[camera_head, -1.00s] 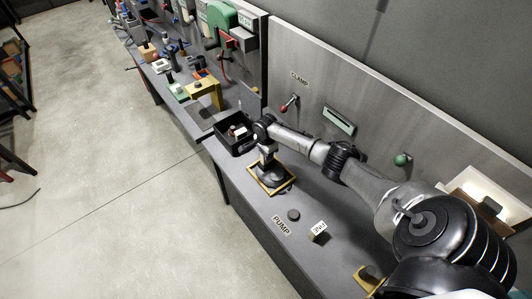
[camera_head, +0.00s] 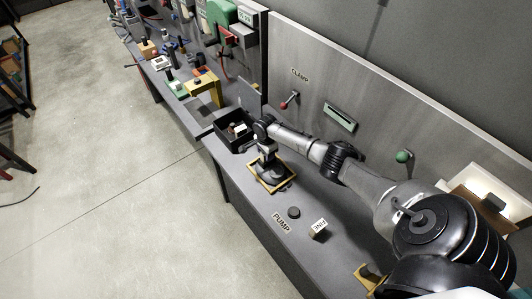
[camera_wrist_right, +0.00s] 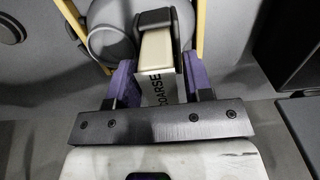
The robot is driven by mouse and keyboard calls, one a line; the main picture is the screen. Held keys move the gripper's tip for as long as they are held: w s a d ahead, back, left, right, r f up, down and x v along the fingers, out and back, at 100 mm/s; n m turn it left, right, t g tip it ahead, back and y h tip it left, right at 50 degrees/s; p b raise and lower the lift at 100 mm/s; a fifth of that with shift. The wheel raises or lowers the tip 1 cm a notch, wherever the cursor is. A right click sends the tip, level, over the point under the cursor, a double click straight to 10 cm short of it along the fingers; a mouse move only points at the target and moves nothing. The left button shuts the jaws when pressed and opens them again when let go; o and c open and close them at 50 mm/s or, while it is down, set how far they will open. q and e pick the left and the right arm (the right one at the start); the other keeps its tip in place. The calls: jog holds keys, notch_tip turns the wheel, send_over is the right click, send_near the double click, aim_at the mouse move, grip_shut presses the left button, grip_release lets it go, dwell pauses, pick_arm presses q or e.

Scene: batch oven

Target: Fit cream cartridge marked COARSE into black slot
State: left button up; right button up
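The cream cartridge (camera_wrist_right: 157,52) shows its COARSE lettering in the right wrist view. It sits between the two purple fingers of my right gripper (camera_wrist_right: 160,82), which appear to press on its sides. Its far end is at a black slot piece (camera_wrist_right: 153,17) that rises around it; how deep it sits inside is hidden. Behind is a grey rounded body with a yellow frame. In the head view my right gripper (camera_head: 267,149) is above a dark domed unit (camera_head: 270,172) standing in a yellow frame; the cartridge is too small to make out there. My left gripper is not in view.
A black bin (camera_head: 222,136) with small items stands just left of the right gripper. A PUMP label (camera_head: 281,222), a dark round button (camera_head: 293,212) and a small labelled block (camera_head: 317,229) lie nearer. The CLAMP lever (camera_head: 290,100) and a green knob (camera_head: 403,156) are on the back panel.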

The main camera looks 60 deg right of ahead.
jog(key=shift+o, duration=1)
jog(key=shift+r, duration=0.15)
notch_tip(320, 180, up, 14)
jog(key=shift+f, duration=0.25)
